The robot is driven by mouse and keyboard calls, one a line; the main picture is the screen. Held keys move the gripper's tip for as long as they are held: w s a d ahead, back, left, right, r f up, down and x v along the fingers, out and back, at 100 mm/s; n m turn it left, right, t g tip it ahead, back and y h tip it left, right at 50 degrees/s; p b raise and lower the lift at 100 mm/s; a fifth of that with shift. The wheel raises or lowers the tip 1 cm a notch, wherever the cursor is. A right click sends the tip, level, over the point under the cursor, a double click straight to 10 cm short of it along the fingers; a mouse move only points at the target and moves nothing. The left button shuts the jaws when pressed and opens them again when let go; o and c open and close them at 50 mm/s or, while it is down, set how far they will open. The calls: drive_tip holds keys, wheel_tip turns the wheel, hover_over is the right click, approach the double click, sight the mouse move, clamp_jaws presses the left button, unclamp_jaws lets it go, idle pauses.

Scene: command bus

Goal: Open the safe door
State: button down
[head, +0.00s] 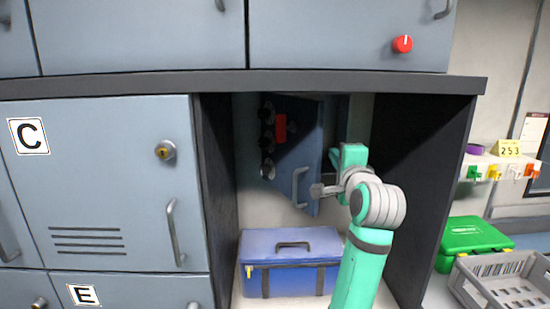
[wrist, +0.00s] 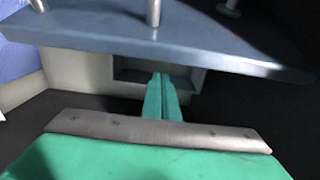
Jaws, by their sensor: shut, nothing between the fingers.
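The safe door (head: 310,150) is a blue-grey panel with a grey bar handle (head: 300,187), inside the dark open bay. It stands at an angle to the back wall, with a gap at its right edge. In the wrist view the door (wrist: 190,50) crosses the top as a slanted slab, and a recessed opening (wrist: 128,70) shows behind it. My gripper (head: 334,160) is beside the door's right edge. Its green fingers (wrist: 162,80) are together and empty, pointing toward the opening. Whether they touch the door is unclear.
A blue toolbox (head: 290,265) sits on the bay floor below the door. The dark bay side walls (head: 425,180) stand close on both sides. Grey lockers (head: 110,190) are at left. A green case (head: 472,237) and grey crate (head: 490,290) are at right.

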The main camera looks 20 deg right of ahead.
sight(300, 157)
drive_tip(key=shift+w+a, duration=0.35)
drive_tip(key=shift+a, duration=1.2)
drive_tip(key=shift+w+a, duration=0.4)
drive_tip(key=shift+a, duration=1.1)
drive_tip(key=shift+w+a, duration=0.35)
drive_tip(key=shift+a, duration=1.2)
drive_tip(key=shift+w+a, duration=0.2)
drive_tip(key=shift+a, duration=0.75)
drive_tip(key=shift+w+a, duration=0.15)
drive_tip(key=shift+a, duration=0.85)
drive_tip(key=shift+w+a, duration=0.2)
drive_tip(key=shift+a, duration=0.75)
drive_tip(key=shift+s+d, duration=0.25)
drive_tip(key=shift+d, duration=0.75)
drive_tip(key=shift+s+d, duration=0.25)
drive_tip(key=shift+d, duration=0.75)
drive_tip(key=shift+s+d, duration=0.25)
drive_tip(key=shift+d, duration=0.75)
drive_tip(key=shift+a, duration=0.1)
